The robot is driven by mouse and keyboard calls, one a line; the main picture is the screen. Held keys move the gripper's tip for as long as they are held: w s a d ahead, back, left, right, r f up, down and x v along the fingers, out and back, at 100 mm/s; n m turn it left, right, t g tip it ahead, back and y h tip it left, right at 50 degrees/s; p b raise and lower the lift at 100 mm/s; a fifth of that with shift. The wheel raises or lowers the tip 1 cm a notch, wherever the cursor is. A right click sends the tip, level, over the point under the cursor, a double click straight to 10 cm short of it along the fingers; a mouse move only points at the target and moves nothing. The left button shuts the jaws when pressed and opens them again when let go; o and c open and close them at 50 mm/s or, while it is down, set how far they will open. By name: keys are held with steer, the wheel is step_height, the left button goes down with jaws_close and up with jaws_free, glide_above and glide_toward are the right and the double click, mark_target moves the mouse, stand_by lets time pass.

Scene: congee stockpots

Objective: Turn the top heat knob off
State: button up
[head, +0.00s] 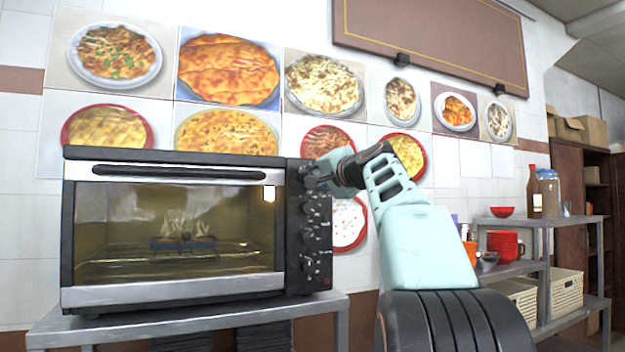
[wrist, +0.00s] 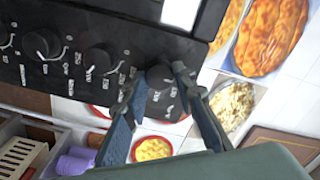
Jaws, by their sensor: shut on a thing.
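A toaster oven (head: 175,293) stands on a metal table, with a black control panel (head: 322,262) on its right side. Its window is lit, and a dark tray with pale steam or flames above it sits on the rack inside. The top heat knob (wrist: 160,77) is round and black and lies at the panel's upper end. My gripper (head: 322,176) reaches it from the right and mostly covers it in the head view. In the wrist view my gripper (wrist: 157,75) has one finger on each side of the knob, shut on it.
Lower knobs (head: 308,236) run down the panel below my gripper. Food pictures (head: 228,68) cover the wall behind. A metal shelf (head: 530,268) at the right holds red dishes, bottles and baskets (head: 566,292). The metal table's edge (head: 190,318) runs below the oven.

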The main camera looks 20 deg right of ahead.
steer(key=o, duration=1.1)
steer(key=shift+o, duration=0.2)
steer(key=s, duration=1.2)
steer(key=shift+d, duration=0.2)
